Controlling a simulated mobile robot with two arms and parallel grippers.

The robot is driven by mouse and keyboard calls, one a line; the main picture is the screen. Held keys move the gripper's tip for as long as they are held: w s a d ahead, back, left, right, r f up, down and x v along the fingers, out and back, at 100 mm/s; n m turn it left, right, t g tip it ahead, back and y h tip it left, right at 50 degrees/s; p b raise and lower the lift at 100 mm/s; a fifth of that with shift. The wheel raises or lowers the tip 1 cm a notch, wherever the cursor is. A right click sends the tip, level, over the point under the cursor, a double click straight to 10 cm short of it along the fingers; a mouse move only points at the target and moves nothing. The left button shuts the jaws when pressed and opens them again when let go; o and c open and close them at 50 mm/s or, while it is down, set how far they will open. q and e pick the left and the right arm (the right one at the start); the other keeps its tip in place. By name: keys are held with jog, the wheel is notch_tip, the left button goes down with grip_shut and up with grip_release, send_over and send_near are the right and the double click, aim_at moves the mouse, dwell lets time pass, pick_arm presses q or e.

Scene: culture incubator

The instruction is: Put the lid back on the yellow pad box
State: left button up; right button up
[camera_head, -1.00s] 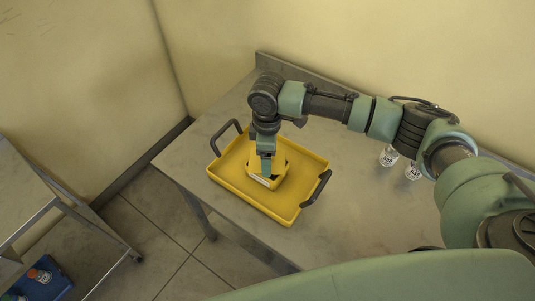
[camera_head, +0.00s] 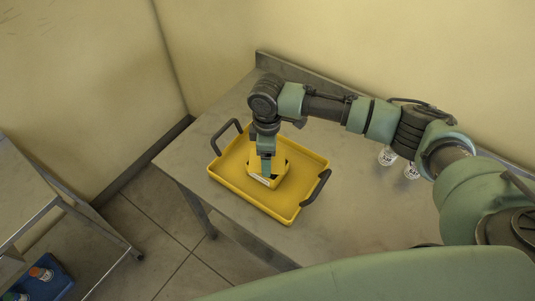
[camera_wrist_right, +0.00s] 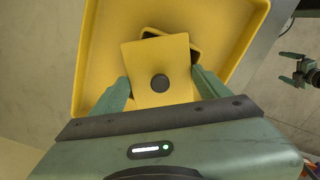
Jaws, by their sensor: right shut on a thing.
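The yellow lid (camera_wrist_right: 158,60) is a square plate with a round black knob. In the right wrist view it lies between the two green fingers of my right gripper (camera_wrist_right: 160,76), which is shut on it. The yellow pad box (camera_wrist_right: 199,56) is directly beneath and turned relative to the lid, so a corner with a dark edge shows past it. Whether lid and box touch is hidden. In the head view my right gripper (camera_head: 267,172) points down at the box. My left gripper (camera_wrist_right: 300,70) shows small at the right of the wrist view, its fingers apart and empty.
The box stands in a yellow tray (camera_head: 235,181) with dark handles on a grey table (camera_head: 345,215). Small glass bottles (camera_head: 388,156) stand at the right, near the wall and my right arm. A metal cart (camera_head: 25,195) is at the left.

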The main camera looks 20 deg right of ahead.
jog(key=shift+p, duration=0.45)
dwell(0.6)
jog(key=o, duration=1.4)
jog(key=shift+c, duration=0.2)
jog(key=shift+r, duration=0.1)
notch_tip(320, 180, up, 5)
jog(key=p, duration=0.5)
jog(key=shift+p, duration=0.35)
jog(key=shift+r+p, duration=0.8)
jog(key=shift+r, duration=0.15)
